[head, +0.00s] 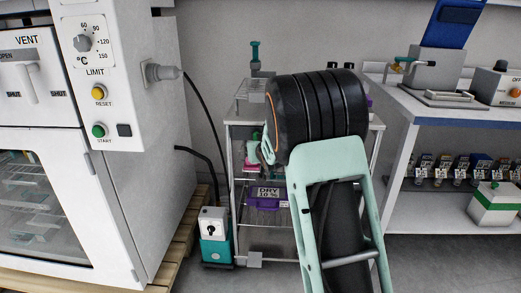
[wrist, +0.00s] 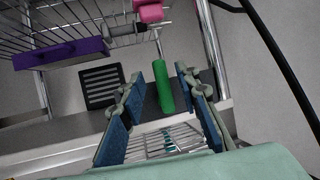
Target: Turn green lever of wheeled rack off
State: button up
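The green lever (wrist: 164,86) is a bright green bar on the wheeled rack, seen in the wrist view. My gripper (wrist: 171,75) is open, with blue-padded fingers on either side of the lever in the picture. My gripper (head: 267,148) shows only partly there, and the lever is not clear.
A purple labelled bin (head: 267,197) sits on the rack. A teal-and-white pump unit (head: 213,240) stands left of the rack, and a white oven cabinet (head: 150,130) further left. A workbench (head: 420,110) is at right. A black cable (wrist: 255,20) hangs beside the rack.

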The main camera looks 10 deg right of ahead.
jog(key=v, duration=0.8)
jog(key=shift+s, duration=0.15)
